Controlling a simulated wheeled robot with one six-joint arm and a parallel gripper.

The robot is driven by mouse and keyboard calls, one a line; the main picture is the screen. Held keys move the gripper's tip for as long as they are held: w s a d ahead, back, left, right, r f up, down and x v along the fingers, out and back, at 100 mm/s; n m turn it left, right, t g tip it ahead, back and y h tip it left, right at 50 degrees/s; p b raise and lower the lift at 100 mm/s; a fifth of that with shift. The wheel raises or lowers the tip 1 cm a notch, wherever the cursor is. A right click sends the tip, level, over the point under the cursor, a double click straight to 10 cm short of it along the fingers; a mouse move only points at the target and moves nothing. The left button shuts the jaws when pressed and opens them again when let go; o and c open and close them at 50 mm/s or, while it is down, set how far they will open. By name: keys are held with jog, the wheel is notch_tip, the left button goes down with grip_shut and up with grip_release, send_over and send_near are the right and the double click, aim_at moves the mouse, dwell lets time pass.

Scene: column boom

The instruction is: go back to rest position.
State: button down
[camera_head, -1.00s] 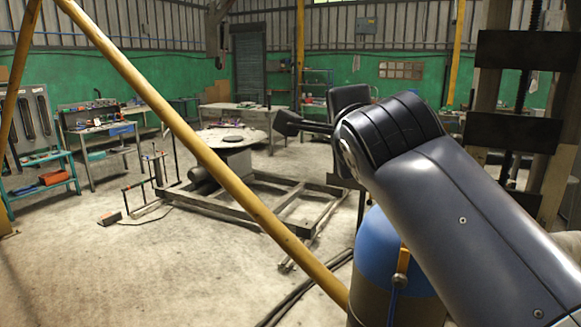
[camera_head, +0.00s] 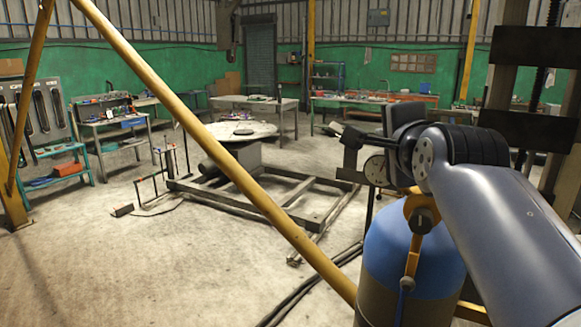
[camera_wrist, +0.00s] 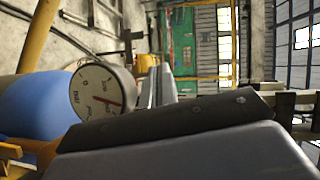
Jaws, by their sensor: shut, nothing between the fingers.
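My gripper (camera_head: 340,131) is at the end of my dark arm on the right of the head view, pointing left. The cylinder has a yellow valve fitting on top. A round pressure gauge (camera_head: 376,170) shows just below my gripper. In the wrist view the gauge (camera_wrist: 103,92) has a white dial and red needle, close beside my gripper (camera_wrist: 158,84). I cannot tell whether they touch.
A yellow sloping pole (camera_head: 230,165) crosses the view in front. A low metal frame (camera_head: 270,200) with a round top (camera_head: 235,131) stands mid-floor. Workbenches line the back and left. Dark hoses (camera_head: 310,285) lie near the cylinder.

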jog(key=shift+w+d+f, duration=0.1)
jog(key=shift+w+d, duration=0.1)
jog(key=shift+d, duration=0.45)
jog(key=shift+w+d+f, duration=0.1)
jog(key=shift+w+d, duration=0.05)
jog(key=shift+d, duration=0.5)
jog(key=shift+a, duration=0.15)
